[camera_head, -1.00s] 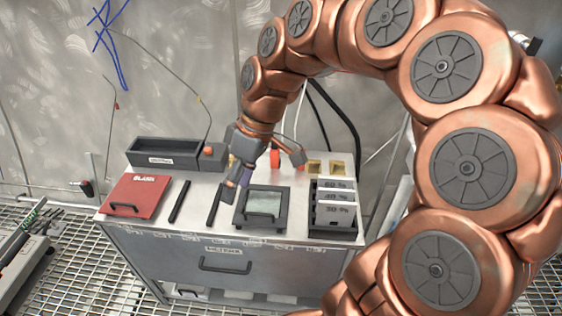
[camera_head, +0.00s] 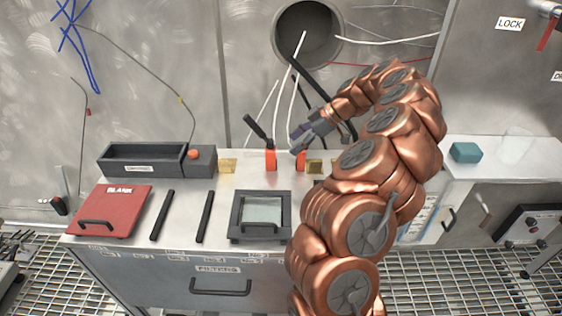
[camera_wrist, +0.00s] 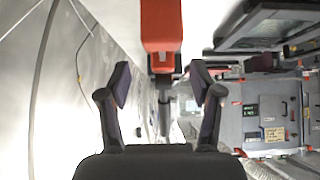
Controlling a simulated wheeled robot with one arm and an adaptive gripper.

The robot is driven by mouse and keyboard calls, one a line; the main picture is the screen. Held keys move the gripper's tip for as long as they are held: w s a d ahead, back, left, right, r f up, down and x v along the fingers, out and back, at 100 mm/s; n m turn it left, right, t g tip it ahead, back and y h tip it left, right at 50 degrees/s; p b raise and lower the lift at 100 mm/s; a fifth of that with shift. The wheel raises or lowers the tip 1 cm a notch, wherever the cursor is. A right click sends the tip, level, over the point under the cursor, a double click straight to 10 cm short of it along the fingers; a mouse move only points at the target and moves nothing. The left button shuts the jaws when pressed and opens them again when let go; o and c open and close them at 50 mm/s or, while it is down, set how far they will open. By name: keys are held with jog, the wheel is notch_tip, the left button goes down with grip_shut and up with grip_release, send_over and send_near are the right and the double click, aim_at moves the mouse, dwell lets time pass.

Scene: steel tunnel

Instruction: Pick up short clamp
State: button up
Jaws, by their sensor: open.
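Two orange-based clamps stand near the back of the steel bench. The left clamp (camera_head: 270,159) has a black handle leaning up to the left. The right clamp (camera_head: 301,160) is partly hidden by my gripper (camera_head: 297,142), which is just above and beside it. I cannot tell from their looks which is the short one. In the wrist view an orange clamp body (camera_wrist: 161,25) hangs in from the top, with a dark stem below it. My gripper (camera_wrist: 160,83) is open, one finger on each side of that stem, with visible gaps.
On the bench are a dark open tray (camera_head: 145,160), a red lidded panel (camera_head: 113,212), two black bars (camera_head: 162,215) and a framed glass window (camera_head: 262,213). Small yellow blocks (camera_head: 227,166) stand beside the clamps. Thin cables hang from a round wall opening (camera_head: 307,30).

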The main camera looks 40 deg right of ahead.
aim_at(284, 152)
jog(key=shift+p+x, duration=0.6)
jog(key=shift+x, duration=3.25)
jog(key=shift+s+a, duration=0.1)
jog(key=shift+s, duration=0.1)
grip_shut()
